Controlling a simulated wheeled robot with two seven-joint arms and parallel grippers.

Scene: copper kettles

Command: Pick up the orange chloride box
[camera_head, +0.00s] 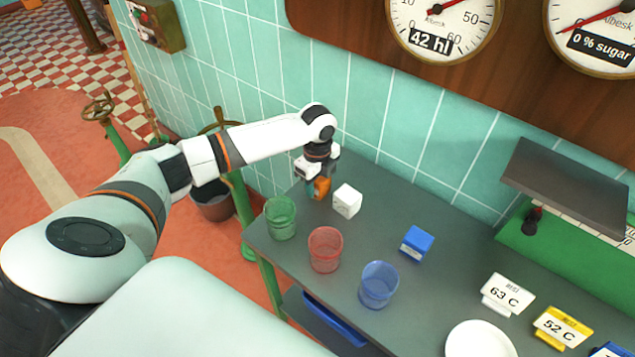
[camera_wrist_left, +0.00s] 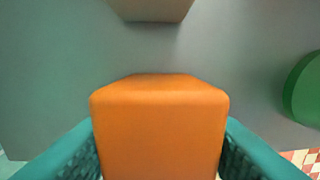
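The orange chloride box (camera_head: 321,188) is at the far left end of the grey table, under my left gripper (camera_head: 319,180). In the left wrist view the orange box (camera_wrist_left: 160,130) fills the space between the two teal fingers of my left gripper (camera_wrist_left: 160,155). The fingers press against both of its sides, so the gripper looks shut on it. I cannot tell whether the box touches the table or is slightly above it. My right gripper is in neither view.
A white box (camera_head: 347,201) stands close to the right of the orange one. Green (camera_head: 281,218), red (camera_head: 325,250) and blue (camera_head: 379,286) cups stand along the front. A blue box (camera_head: 416,244), a white plate (camera_head: 480,341) and temperature signs (camera_head: 508,294) are further right. The tiled wall is behind.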

